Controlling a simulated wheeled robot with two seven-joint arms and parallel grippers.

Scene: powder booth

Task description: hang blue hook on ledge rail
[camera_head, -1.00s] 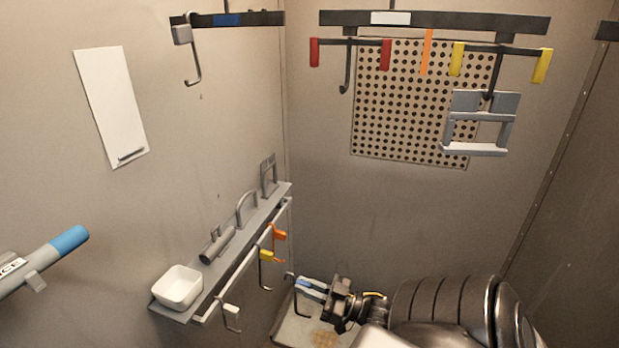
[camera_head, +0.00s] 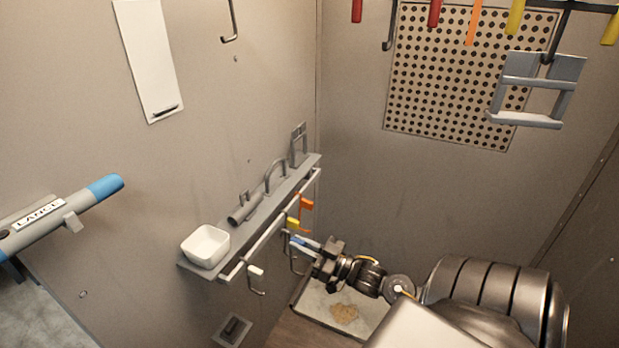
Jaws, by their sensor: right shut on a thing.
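The ledge rail (camera_head: 256,246) is a white bar along the front of a grey wall ledge (camera_head: 270,205). Hooks with white (camera_head: 256,271), yellow (camera_head: 293,223) and orange (camera_head: 306,203) tops hang along it. My right gripper (camera_head: 311,247) comes in from the right and is shut on the blue hook (camera_head: 298,241). The hook's dark wire hangs down below the jaws. The blue hook is close to the rail in the picture, just below the yellow hook; I cannot tell whether it touches the rail. My left gripper is not in view.
A white bowl (camera_head: 205,247) and grey metal fittings stand on the ledge. A lance (camera_head: 60,213) with a blue end is at the left. A tray (camera_head: 335,316) with tan powder lies below my right arm. A rack hangs at upper right.

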